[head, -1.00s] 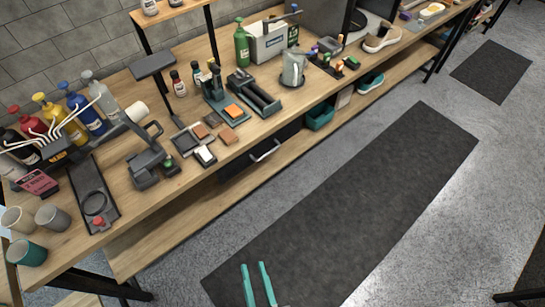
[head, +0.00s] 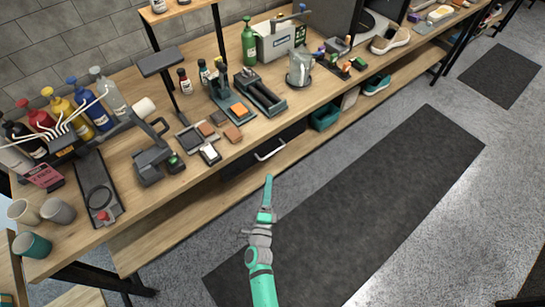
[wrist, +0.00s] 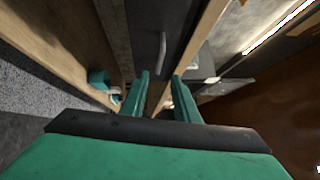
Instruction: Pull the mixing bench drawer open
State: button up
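The mixing bench drawer (head: 240,166) has a dark front and sits under the bench top, looking closed. Its pale bar handle (head: 269,150) is on the front face. In the wrist view the dark drawer front (wrist: 146,25) and the handle (wrist: 162,48) lie ahead, roughly in line with the gap between the fingers. My teal gripper (head: 268,180) is in front of and below the handle, apart from it. In the wrist view my gripper (wrist: 161,82) has its two fingers spread with nothing between them.
The wooden bench top (head: 210,180) overhangs the drawer and carries bottles, cups and tools. A lower shelf (head: 175,222) runs beneath, with a teal bin (head: 325,117) right of the drawer. A dark floor mat (head: 370,200) in front is clear.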

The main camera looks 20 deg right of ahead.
jog(key=x, duration=1.1)
jog(key=shift+w+d, duration=0.2)
jog(key=shift+d, duration=0.1)
grip_shut()
